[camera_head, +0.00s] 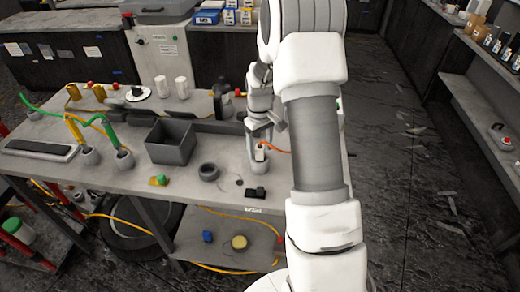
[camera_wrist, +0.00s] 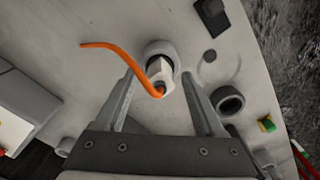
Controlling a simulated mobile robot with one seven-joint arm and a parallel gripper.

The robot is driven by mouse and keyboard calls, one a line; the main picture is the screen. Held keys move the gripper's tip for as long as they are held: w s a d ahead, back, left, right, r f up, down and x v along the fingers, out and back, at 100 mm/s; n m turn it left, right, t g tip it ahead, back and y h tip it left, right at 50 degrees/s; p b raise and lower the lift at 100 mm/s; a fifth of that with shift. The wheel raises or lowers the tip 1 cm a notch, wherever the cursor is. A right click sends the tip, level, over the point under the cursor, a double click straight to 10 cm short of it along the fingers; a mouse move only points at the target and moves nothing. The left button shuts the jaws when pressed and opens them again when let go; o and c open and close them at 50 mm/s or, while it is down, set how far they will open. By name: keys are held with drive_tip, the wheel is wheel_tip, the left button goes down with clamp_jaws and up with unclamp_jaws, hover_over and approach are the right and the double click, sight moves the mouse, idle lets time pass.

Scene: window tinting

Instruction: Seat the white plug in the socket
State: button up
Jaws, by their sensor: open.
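The white plug (camera_wrist: 166,72) with its orange cable (camera_wrist: 112,50) is at the mouth of a grey round socket (camera_wrist: 160,47) on the bench. Part of the socket's dark opening shows beside the plug; I cannot tell how deep the plug sits. In the head view, the plug (camera_head: 260,154) shows at the top of the grey socket (camera_head: 259,166). My gripper (camera_head: 264,130) is above them, and its fingers are open. In the wrist view, my gripper (camera_wrist: 158,77) has one finger on each side of the plug, with gaps visible.
A black block (camera_head: 255,193), a dark ring (camera_head: 208,172) and a green-yellow piece (camera_head: 159,180) lie nearby on the bench. A grey open bin (camera_head: 171,142) stands to the left. Green and yellow cables run into similar grey cylinders (camera_head: 124,160) further left.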

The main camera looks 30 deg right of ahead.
wheel_tip(320, 180, up, 11)
drive_tip(key=s+a+r+t, duration=0.2)
drive_tip(key=s+a+r, duration=0.65)
drive_tip(key=r, duration=0.35)
drive_tip(key=s+a+r+m+t, duration=0.1)
drive_tip(key=s+a, duration=0.2)
drive_tip(key=s, duration=0.5)
drive_tip(key=s+a+r+m+t, duration=0.1)
drive_tip(key=s+a+t, duration=0.1)
drive_tip(key=s, duration=0.6)
drive_tip(key=shift+s+a+t, duration=0.15)
drive_tip(key=shift+a+t, duration=0.15)
drive_tip(key=shift+a, duration=0.1)
